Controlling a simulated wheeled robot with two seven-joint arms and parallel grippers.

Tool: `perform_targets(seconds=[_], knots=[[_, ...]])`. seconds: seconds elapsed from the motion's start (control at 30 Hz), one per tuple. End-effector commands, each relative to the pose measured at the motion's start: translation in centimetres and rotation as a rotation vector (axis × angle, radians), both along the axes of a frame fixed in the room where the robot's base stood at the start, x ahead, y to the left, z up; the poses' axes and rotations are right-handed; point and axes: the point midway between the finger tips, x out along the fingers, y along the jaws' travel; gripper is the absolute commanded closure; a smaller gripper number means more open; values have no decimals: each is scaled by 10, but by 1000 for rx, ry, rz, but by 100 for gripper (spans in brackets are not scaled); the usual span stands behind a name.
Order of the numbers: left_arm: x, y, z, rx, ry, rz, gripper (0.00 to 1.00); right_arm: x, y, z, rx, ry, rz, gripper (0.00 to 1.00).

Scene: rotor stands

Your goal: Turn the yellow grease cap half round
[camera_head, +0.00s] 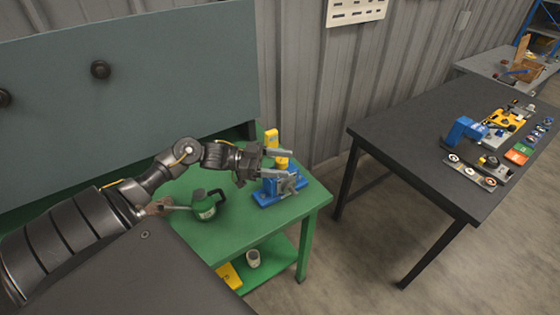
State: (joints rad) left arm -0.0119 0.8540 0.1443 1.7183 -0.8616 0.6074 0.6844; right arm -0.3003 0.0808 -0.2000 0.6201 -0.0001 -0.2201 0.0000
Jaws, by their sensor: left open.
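A blue rotor stand (267,198) with grey metal parts sits on the green table near its right end. A yellow part (282,163) shows above the stand, between the fingers of my left gripper (286,164). More yellow (271,137) shows just behind and above the upper finger; I cannot tell whether both belong to the grease cap. My left gripper is open, its fingers pointing right, one above and one below the nearer yellow part in the picture. I cannot tell if they touch it. My right gripper is not in view.
A dark green can (205,208) with a handle stands on the green table (236,238), left of the stand. A cup (253,258) and a yellow item (229,275) are on its lower shelf. A black table (420,150) with tools stands right, across a floor gap.

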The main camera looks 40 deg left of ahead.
Motion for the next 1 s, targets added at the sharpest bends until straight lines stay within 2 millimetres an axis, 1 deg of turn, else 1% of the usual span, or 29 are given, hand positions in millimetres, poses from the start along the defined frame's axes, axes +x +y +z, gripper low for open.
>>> perform_targets(seconds=[0.17, 0.27, 0.33, 0.4, 0.47, 0.5, 0.53, 0.57, 0.6, 0.67, 0.7, 0.77, 0.8, 0.9, 1.0], knots=[[0, 0, -2, 0, 2, 0, 38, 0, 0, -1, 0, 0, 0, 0], [-6, -9, -22, -33, 26, -1, 38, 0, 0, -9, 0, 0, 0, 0], [-15, -30, -45, -93, 43, -8, 38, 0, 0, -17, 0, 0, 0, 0], [-17, -56, -64, -174, 20, 37, 38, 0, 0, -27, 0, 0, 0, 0], [-9, -75, -77, -224, -34, 153, 38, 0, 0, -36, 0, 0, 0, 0], [0, -80, -83, -244, -77, 267, 38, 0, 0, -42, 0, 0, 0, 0], [7, -81, -85, -249, -104, 358, 38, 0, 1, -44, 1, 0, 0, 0], [12, -78, -86, -251, -125, 453, 38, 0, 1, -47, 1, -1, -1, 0], [19, -70, -88, -247, -144, 580, 38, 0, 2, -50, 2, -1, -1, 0], [24, -53, -91, -235, -152, 764, 38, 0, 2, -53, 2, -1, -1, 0], [25, -39, -93, -222, -141, 879, 38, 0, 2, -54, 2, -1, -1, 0], [23, -16, -97, -194, -117, 1030, 38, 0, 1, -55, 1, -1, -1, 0], [20, -2, -98, -175, -98, 1115, 38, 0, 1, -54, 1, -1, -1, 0], [14, 31, -102, -109, -51, 1267, 38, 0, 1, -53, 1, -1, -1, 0], [9, 50, -112, -43, -6, 1345, 38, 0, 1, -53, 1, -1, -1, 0]])
